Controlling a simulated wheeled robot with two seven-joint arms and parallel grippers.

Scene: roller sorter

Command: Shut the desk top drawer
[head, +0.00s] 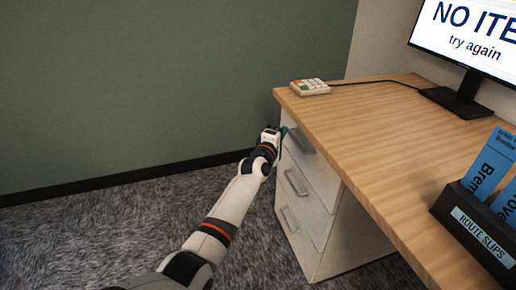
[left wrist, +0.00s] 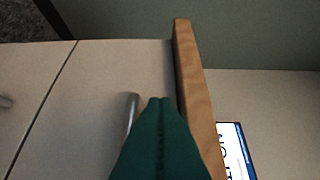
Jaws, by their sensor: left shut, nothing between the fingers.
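The desk's top drawer (head: 318,172) is a pale front with a grey bar handle (head: 301,140), just under the wooden desk top. Its front looks about flush with the drawers below, and I see no clear gap. My left gripper (head: 284,133) is at the upper far part of this front, beside the handle. In the left wrist view the green fingers (left wrist: 160,100) are together and empty, pointing at the drawer front (left wrist: 95,85) just right of the handle (left wrist: 131,112). I cannot tell whether the tips touch it. My right gripper is out of view.
The wooden desk top (head: 375,125) overhangs close beside the fingers. It holds a keypad (head: 310,87), a monitor (head: 468,45) and a black route slips holder (head: 475,225). Lower drawers (head: 300,220) sit beneath. Carpet (head: 100,235) is clear left of the desk.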

